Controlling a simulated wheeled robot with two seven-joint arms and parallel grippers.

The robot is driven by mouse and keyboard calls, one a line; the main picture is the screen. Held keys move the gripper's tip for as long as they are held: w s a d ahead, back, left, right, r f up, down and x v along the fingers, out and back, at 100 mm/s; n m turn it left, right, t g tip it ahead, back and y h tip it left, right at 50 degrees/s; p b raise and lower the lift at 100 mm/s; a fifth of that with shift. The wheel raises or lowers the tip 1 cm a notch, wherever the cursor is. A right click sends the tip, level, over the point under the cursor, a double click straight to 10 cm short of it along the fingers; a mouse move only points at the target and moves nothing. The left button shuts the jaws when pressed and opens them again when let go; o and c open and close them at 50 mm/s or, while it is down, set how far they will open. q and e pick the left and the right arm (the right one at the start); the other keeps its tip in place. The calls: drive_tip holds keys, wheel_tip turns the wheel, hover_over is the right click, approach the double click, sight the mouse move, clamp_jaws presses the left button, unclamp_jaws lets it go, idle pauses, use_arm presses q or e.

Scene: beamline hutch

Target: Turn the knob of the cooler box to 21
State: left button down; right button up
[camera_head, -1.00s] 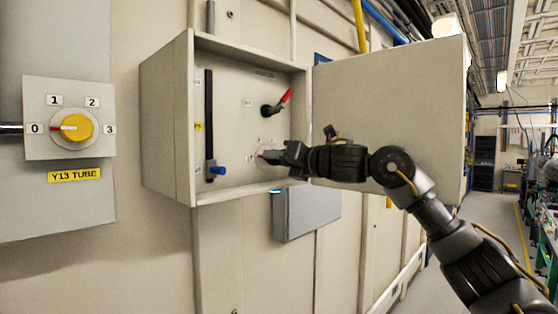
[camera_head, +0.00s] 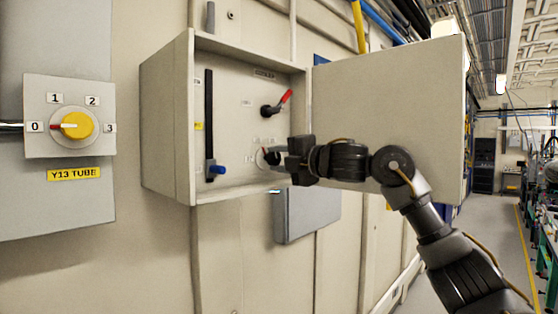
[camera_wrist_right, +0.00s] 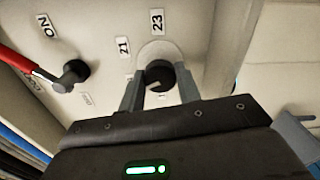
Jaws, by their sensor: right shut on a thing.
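The cooler box (camera_head: 167,120) is open on the wall, with its door (camera_head: 388,110) swung out to the right. Its dark round knob (camera_head: 272,157) sits low on the back panel and shows large in the wrist view (camera_wrist_right: 160,76). My right gripper (camera_head: 276,156) reaches in from the right. In the wrist view its fingers (camera_wrist_right: 160,92) stand on either side of the knob, shut on it. A "21" label (camera_wrist_right: 123,46) is up and left of the knob, and a "23" label (camera_wrist_right: 157,22) above it. The knob's exact reading is unclear. My left gripper is out of view.
A red-handled switch (camera_head: 277,104) is above the knob. A black vertical bar with a blue end (camera_head: 216,170) is at the panel's left. A Y13 TUBE box with a yellow knob (camera_head: 77,125) is at far left. A grey box (camera_head: 306,212) hangs below.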

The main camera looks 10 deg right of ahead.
drive_tip(key=m, duration=0.5)
drive_tip(key=shift+m, duration=0.3)
drive_tip(key=m, duration=0.4)
drive_tip(key=shift+m, duration=0.7)
drive_tip(key=o, duration=1)
drive_tip(key=shift+c, duration=0.2)
drive_tip(key=shift+s+d+f+b, duration=0.1)
drive_tip(key=shift+s+d+b, duration=0.1)
drive_tip(key=shift+b, duration=0.25)
drive_tip(key=b+v, duration=0.5)
drive_tip(key=v, duration=0.5)
